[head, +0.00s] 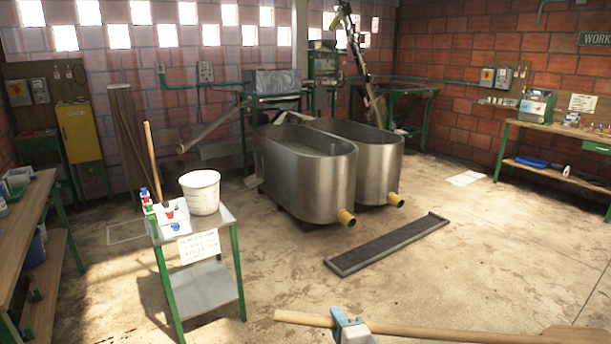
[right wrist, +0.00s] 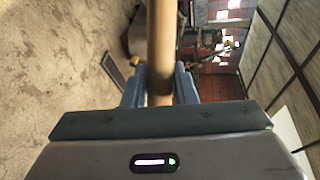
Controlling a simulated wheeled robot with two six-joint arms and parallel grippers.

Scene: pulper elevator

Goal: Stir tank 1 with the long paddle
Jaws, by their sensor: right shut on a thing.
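Two steel tanks with rounded ends stand side by side in the middle of the head view, a left one (head: 310,185) and a right one (head: 380,170). No number is readable on either, so I cannot tell which is tank 1. The long wooden paddle (head: 450,329) lies nearly level across the bottom of the head view, its wider end cut off at the lower right. My right gripper (head: 347,325) is shut around its shaft, apart from the tanks. The right wrist view shows the shaft (right wrist: 161,45) between both fingers (right wrist: 160,88). My left gripper is not in view.
A metal cart (head: 205,285) with a white bucket (head: 201,190) and small bottles stands front left of the tanks. A floor grate (head: 388,244) lies before them; yellow outlets (head: 346,217) stick out. Workbenches (head: 20,225) line the sides. The front right floor is clear.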

